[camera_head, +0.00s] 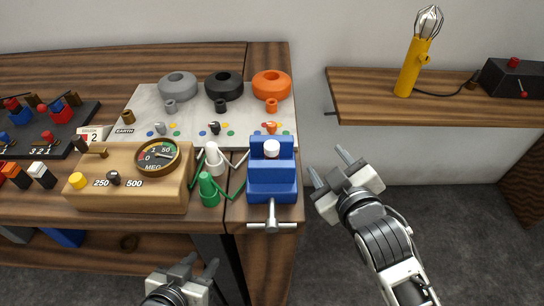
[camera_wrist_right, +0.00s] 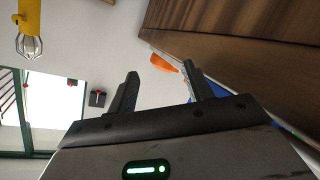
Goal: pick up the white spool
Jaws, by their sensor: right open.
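A small white cylinder (camera_head: 271,148), which looks like the white spool, stands upright at the top of the blue vise (camera_head: 272,187) at the table's right edge. I cannot tell whether the jaws clamp it. My right gripper (camera_head: 327,169) is open and empty, to the right of the vise and apart from it. In the right wrist view its fingers (camera_wrist_right: 160,72) are spread, with a strip of blue, likely the vise, behind one finger. The spool does not show there. My left gripper (camera_head: 196,268) is low in front of the table, fingers apart and empty.
Left of the vise are white (camera_head: 214,160) and green (camera_head: 209,190) cones with wires, and a wooden meter box (camera_head: 133,190). Behind lies a pale board with grey, black and orange (camera_head: 271,84) rings. A shelf (camera_head: 440,110) with a yellow lamp (camera_head: 411,66) is at right.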

